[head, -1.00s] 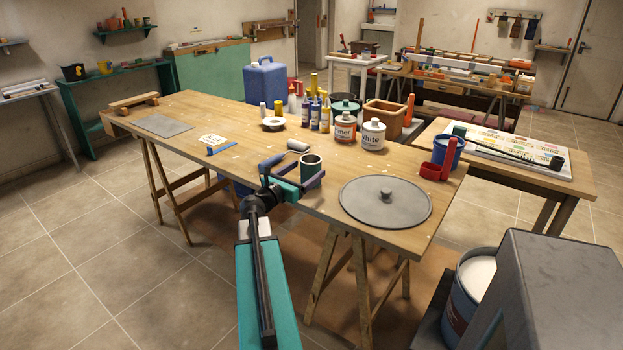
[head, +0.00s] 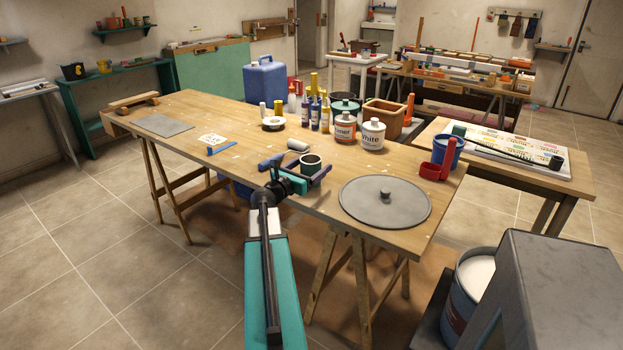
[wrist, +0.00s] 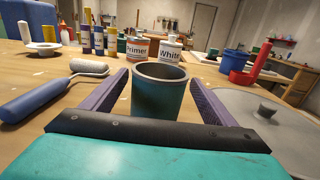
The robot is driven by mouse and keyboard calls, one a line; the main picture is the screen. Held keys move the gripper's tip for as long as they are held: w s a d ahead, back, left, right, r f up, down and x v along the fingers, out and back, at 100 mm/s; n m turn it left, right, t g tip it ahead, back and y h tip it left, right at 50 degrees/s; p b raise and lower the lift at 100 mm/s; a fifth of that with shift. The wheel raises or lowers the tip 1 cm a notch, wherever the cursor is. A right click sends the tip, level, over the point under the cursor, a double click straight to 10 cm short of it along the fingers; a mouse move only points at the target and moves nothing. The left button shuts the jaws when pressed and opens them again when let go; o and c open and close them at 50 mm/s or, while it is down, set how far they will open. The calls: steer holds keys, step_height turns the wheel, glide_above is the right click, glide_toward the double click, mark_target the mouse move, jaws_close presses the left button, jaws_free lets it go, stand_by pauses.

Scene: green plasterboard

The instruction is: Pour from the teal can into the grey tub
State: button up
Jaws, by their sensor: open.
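The teal can (head: 311,161) stands upright and open-topped near the table's front edge, beside the paint roller. In the wrist view the teal can (wrist: 158,98) is between the two purple fingers of my gripper (wrist: 160,77). My gripper (head: 306,163) is open, one finger on each side of the can. The can's lower part is hidden by the gripper, and I cannot tell whether the fingers touch it. I cannot clearly make out a grey tub; a dark rim (head: 349,96) shows behind the bottles and cans, mostly hidden.
A paint roller (wrist: 60,92) lies just left of the can. A flat grey round lid (head: 385,203) lies to the right. Primer (head: 345,128) and White (head: 373,134) containers and several bottles stand behind. A blue pot (head: 447,152) with a red holder stands at the right end.

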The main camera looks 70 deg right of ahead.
mark_target(317, 161)
steer(key=shift+x, duration=1.9)
steer(key=shift+c, duration=0.5)
steer(key=shift+r, duration=0.1)
steer(key=c, duration=1.7)
